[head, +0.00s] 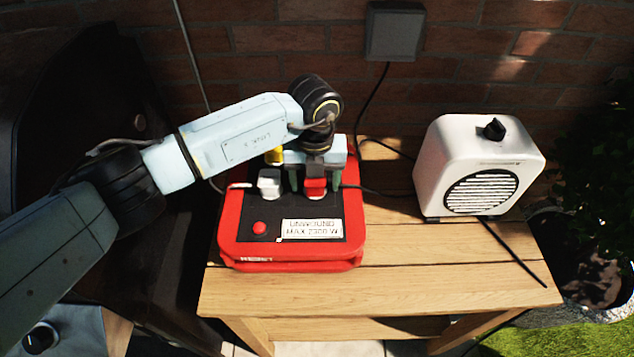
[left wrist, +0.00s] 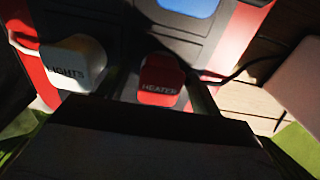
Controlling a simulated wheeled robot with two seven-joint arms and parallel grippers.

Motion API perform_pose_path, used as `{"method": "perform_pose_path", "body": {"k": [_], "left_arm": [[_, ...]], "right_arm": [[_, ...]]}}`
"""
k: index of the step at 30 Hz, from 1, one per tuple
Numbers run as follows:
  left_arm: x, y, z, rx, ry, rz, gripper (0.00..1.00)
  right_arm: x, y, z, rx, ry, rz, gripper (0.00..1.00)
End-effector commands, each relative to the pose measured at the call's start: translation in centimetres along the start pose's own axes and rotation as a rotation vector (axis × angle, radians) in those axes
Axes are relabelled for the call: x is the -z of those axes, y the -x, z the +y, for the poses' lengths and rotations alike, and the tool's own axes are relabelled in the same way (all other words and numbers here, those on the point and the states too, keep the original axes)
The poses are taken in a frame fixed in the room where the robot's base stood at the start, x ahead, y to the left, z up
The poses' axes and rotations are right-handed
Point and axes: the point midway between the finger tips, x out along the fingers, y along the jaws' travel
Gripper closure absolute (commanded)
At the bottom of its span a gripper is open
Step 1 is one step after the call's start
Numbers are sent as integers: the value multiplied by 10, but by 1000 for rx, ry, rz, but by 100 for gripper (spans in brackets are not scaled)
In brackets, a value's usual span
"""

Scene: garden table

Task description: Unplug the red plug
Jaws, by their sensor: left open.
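The red plug (head: 315,188) sits in the black top of the red power box (head: 349,235). In the left wrist view the red plug (left wrist: 160,82) reads "HEATER". My left gripper (head: 315,178) is open above the box, with one finger on each side of the red plug. I cannot tell whether the fingers touch it. The white plug (head: 269,183) is just left of the gripper; it reads "LIGHTS" in the left wrist view (left wrist: 72,62). The gripper body hides part of the box top. My right gripper is in neither view.
A yellow plug (head: 274,156) is behind the white one, close to my wrist. A white heater (head: 478,165) stands right on the wooden table (head: 420,285). Dark cables run from the box and a grey wall box (head: 394,32). The table's front right is mostly clear.

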Motion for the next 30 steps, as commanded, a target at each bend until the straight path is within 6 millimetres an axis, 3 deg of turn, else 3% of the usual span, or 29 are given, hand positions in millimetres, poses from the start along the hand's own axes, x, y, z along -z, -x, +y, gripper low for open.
{"method": "perform_pose_path", "body": {"k": [7,21,30], "left_arm": [[0,0,0,0,0,1,35],[0,0,0,0,0,1,96],[0,6,0,1,0,0,97]], "right_arm": [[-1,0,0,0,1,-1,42],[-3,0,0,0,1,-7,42],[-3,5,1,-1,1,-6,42]]}}
